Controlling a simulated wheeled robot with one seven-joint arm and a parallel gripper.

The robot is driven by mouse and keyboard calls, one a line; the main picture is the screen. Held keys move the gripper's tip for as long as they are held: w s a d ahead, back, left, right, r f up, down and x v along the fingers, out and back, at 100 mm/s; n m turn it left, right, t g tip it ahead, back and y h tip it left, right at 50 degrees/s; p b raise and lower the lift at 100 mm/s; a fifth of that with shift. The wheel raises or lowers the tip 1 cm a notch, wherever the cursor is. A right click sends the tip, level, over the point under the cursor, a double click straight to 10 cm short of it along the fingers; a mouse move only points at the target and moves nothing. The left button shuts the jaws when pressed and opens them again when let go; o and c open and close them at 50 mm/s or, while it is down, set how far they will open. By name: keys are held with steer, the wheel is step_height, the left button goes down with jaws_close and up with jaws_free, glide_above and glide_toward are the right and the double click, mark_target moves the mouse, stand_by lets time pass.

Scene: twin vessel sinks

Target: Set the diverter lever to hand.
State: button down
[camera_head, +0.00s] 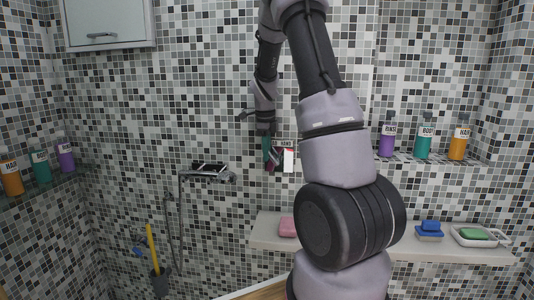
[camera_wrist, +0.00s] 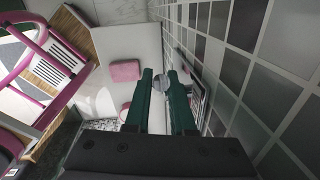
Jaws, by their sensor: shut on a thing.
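My gripper (camera_head: 267,158) reaches down at the tiled wall in the head view, its green fingers beside a small label reading HAND (camera_head: 287,143). In the wrist view my gripper (camera_wrist: 159,78) has its two green fingers on either side of a grey rounded piece (camera_wrist: 160,84), which appears to be the end of the diverter lever. The fingers are shut on it. A plate with light and dark parts (camera_wrist: 190,82) lies against the wall just right of the fingers. The lever's direction is hard to tell, as the fingers hide much of it.
A shower fixture (camera_head: 208,169) with a hose is on the wall at left. A pale ledge (camera_head: 265,235) below carries a pink block (camera_head: 287,227). Bottles stand on shelves at both sides. A pink-framed seat (camera_wrist: 60,60) is at left in the wrist view.

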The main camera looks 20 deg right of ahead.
mark_target(286, 150)
steer(key=shift+d+r, duration=0.1)
steer(key=shift+r, duration=0.05)
stand_by(0.8)
steer(key=d+t+y, duration=0.1)
steer(key=y, duration=0.1)
steer(key=s+r+t+y, duration=0.1)
steer(key=shift+d+t+y, duration=0.3)
steer(key=shift+d+y, duration=0.05)
steer(key=shift+y, duration=0.05)
steer(key=y, duration=0.1)
steer(key=d+t+y, duration=0.1)
steer(key=s+t, duration=0.1)
steer(key=shift+d+r+m+y, duration=0.15)
steer(key=shift+r+m+y, duration=0.15)
steer(key=shift+y, duration=0.1)
steer(key=t+y, duration=0.1)
steer(key=d+t+y, duration=0.1)
steer(key=shift+s+d+f+y, duration=0.1)
steer(key=shift+s+f+y, duration=0.05)
steer(key=shift+s+y, duration=0.25)
steer(key=shift+s+d+f+t+y, duration=0.1)
steer(key=shift+s+d+t+y, duration=0.2)
steer(key=shift+t+y, duration=0.35)
steer(key=shift+s+d+f+t+y, duration=0.15)
steer(key=shift+d+t+y, duration=0.15)
steer(key=shift+t+y, duration=0.3)
steer(key=shift+y, duration=0.25)
steer(key=c, duration=1.1)
jaws_free()
steer(key=shift+o, duration=0.2)
